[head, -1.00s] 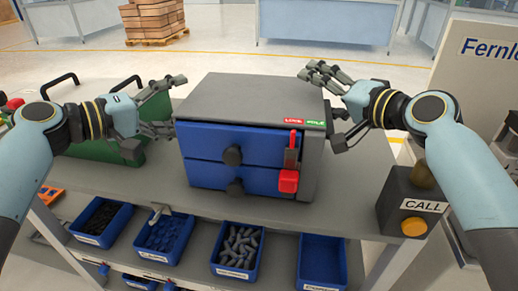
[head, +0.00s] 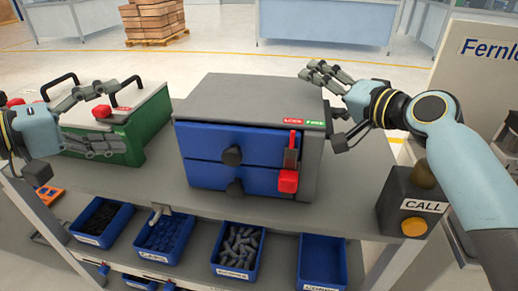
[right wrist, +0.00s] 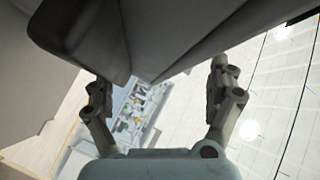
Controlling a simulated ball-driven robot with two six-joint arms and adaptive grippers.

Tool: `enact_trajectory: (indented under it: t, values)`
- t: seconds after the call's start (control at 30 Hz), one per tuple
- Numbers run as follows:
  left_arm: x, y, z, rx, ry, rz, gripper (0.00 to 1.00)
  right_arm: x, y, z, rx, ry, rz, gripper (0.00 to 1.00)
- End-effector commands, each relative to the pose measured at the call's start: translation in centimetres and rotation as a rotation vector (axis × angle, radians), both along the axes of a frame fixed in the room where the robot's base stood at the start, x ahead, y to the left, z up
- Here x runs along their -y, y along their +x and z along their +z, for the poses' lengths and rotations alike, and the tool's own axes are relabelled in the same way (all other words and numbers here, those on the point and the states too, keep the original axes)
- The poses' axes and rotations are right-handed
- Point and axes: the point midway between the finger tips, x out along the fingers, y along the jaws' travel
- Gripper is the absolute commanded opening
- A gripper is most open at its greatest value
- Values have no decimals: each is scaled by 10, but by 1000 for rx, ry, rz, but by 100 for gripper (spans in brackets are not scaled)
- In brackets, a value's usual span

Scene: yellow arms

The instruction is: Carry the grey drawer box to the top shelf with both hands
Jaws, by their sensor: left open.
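The grey drawer box (head: 250,100) with two blue drawers stands upright on the workbench in the middle of the head view. A red latch (head: 289,178) is on its front right. My left gripper (head: 115,115) is open and empty, left of the box and clear of it, in front of a green case. My right gripper (head: 322,106) is at the box's right side, its fingers spread, one above the top corner and one lower. In the right wrist view a dark grey body, likely the box, fills the top, with fingers apart below it; contact is unclear.
The green case (head: 130,143) with a pale lid and black handles stands on the grey bench (head: 350,200) at left. A CALL button box (head: 410,205) is at the right end. Blue bins (head: 238,250) sit on a lower shelf. No top shelf is visible.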

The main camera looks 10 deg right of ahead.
Motion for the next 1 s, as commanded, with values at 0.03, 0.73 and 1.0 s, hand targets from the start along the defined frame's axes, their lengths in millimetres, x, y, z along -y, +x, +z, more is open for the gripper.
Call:
enact_trajectory:
  t: [0.03,0.73,1.0]
  values:
    - [-2,-1,0,-1,1,0,93,2,-2,2,3,-1,0,87]
    - [-2,-1,0,0,0,0,93,53,-102,22,0,-2,1,87]
    - [-2,-1,0,0,0,1,93,54,-103,22,-1,1,1,87]
